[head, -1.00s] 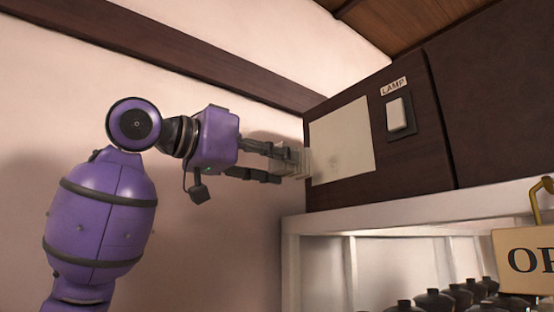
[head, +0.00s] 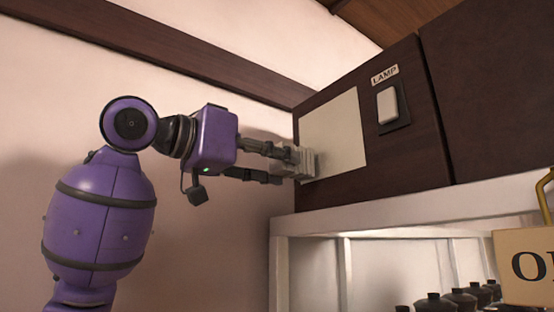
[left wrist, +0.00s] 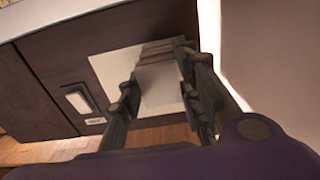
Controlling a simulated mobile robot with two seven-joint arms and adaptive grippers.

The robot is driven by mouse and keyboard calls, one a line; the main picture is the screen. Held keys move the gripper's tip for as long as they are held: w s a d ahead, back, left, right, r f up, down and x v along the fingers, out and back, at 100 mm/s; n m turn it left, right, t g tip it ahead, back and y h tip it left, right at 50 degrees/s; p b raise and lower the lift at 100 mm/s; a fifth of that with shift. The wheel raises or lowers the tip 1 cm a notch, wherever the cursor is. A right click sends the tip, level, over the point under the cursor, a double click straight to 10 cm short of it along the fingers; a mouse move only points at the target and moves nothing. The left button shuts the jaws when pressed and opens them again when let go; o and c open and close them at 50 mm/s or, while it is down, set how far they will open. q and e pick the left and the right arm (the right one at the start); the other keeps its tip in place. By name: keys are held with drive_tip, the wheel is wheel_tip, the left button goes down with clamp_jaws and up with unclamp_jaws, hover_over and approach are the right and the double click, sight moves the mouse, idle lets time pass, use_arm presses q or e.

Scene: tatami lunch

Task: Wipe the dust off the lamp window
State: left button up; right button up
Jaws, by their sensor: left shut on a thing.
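The lamp window (head: 340,130) is a pale cream panel in the dark wooden cabinet front. It also shows in the left wrist view (left wrist: 107,66). My left gripper (head: 290,163) is shut on a light grey, ridged wiping pad (head: 306,165). The pad overlaps the window's lower left edge in the head view; in the left wrist view the pad (left wrist: 156,76) lies in front of the window. I cannot tell whether it touches. The visible part of the window looks clean; the part behind the pad is hidden. My right gripper is not in view.
A white switch (head: 387,105) with a LAMP label (head: 384,74) sits right of the window. Below is a white shelf (head: 400,212) with several dark jars (head: 433,301). A hanging sign (head: 525,266) is at lower right. Bare wall lies to the left.

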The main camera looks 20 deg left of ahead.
use_arm(q)
drive_tip(key=shift+x, duration=1.05)
drive_tip(key=shift+s, duration=0.1)
drive_tip(key=s+d, duration=0.2)
drive_tip(key=d, duration=0.1)
drive_tip(key=shift+s, duration=0.15)
idle(0.3)
drive_tip(key=shift+w+a, duration=1.3)
drive_tip(key=shift+a, duration=0.2)
drive_tip(key=shift+v, duration=2.95)
